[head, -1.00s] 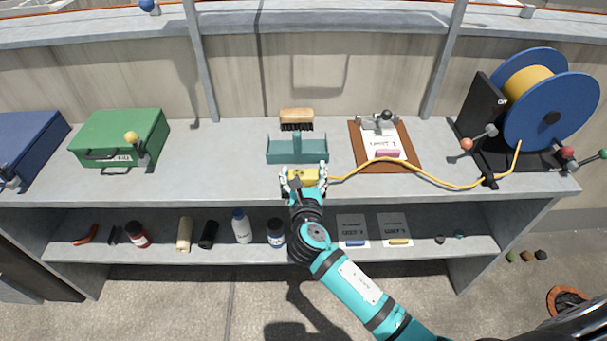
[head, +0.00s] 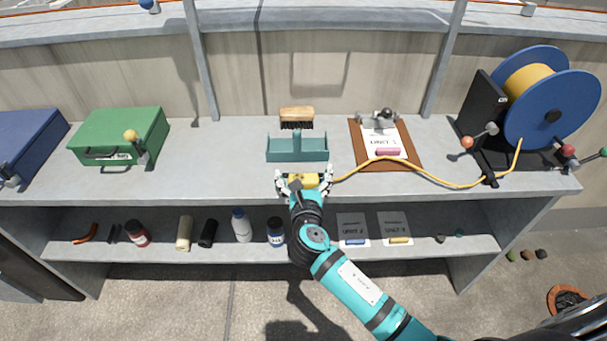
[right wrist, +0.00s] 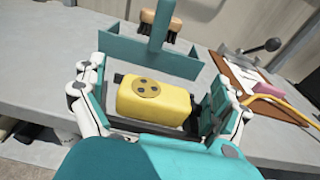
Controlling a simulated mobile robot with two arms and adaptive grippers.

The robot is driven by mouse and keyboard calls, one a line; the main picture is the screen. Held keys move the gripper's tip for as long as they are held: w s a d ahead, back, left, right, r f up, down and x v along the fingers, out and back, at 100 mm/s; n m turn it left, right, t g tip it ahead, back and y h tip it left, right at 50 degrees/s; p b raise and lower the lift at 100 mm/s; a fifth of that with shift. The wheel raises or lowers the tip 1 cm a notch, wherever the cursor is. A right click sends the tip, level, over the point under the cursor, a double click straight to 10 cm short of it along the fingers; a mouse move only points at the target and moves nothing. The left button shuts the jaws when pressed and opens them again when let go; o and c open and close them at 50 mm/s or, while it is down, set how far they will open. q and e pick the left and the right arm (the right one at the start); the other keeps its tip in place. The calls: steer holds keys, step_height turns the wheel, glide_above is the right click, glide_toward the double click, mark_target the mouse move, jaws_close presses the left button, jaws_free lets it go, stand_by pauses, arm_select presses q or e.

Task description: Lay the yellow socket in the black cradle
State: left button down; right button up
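The yellow socket (right wrist: 155,100), a block with a round dark-holed face, lies at the front edge of the upper shelf; it also shows in the head view (head: 309,180). Dark parts show close around it in the right wrist view, which may be the black cradle (right wrist: 119,78); most of that is hidden, so I cannot tell how the socket is seated. My right gripper (head: 304,182) straddles the socket, its fingers apart with a gap on each side. The yellow cable (head: 440,177) runs from the socket to the right. My left gripper is out of view.
A teal tray with an upright handle (head: 297,156) stands just behind the socket, with a brush (head: 297,115) behind it. A clipboard (head: 410,160) lies to the right, the blue cable reel (head: 576,100) beyond. Left of the tray the shelf is clear up to a green case (head: 118,130).

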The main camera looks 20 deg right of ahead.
steer(key=shift+r, duration=0.1)
steer(key=shift+r, duration=0.4)
steer(key=shift+s+r, duration=0.15)
steer(key=shift+s, duration=0.15)
steer(key=v, duration=1.1)
steer(key=shift+s, duration=0.2)
steer(key=shift+a, duration=0.1)
